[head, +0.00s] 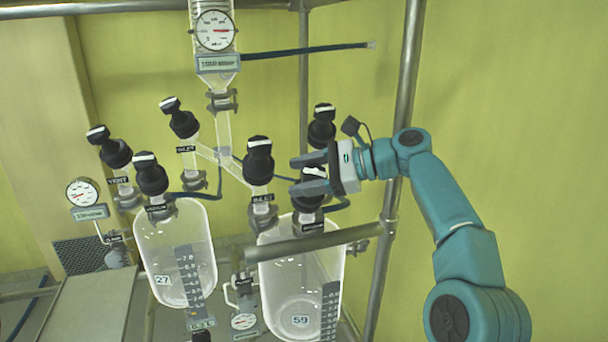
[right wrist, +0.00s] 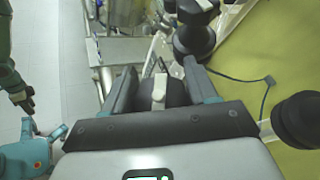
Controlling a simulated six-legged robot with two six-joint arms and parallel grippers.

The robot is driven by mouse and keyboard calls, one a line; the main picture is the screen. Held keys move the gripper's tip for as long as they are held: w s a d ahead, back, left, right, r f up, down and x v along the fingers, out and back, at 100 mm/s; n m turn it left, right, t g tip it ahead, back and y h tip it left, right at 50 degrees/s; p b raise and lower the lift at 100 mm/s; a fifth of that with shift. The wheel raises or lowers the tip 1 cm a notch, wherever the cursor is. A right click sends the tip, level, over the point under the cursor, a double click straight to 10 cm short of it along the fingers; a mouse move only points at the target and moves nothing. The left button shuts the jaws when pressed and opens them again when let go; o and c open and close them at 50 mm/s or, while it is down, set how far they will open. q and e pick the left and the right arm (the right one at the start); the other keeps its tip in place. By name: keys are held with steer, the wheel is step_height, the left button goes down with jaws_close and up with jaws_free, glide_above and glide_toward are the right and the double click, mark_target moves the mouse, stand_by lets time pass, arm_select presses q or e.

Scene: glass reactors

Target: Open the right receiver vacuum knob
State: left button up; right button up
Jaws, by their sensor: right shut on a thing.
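The right receiver (head: 275,262) is the clear glass vessel marked 59. The vacuum knob (head: 308,198) is black with a white mark and sits over it, partly hidden by my gripper. My right gripper (head: 309,172) comes in from the right at the knob. In the right wrist view the knob's light grip bar (right wrist: 159,92) stands between the two fingers of the gripper (right wrist: 160,85), which are shut on the knob. The bar lies roughly in line with the fingers. My left gripper does not show in the head view.
Another black knob (head: 260,160) stands close left of my fingers, and one (head: 321,126) stands just above them. A metal rail (head: 320,243) crosses in front of the right receiver. An upright post (head: 396,150) stands by my wrist. The left receiver (head: 172,250) is marked 27.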

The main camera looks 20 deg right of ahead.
steer(key=shift+r, duration=0.25)
steer(key=o, duration=1)
steer(key=shift+c, duration=0.2)
steer(key=shift+s+f, duration=0.1)
steer(key=shift+t, duration=0.4)
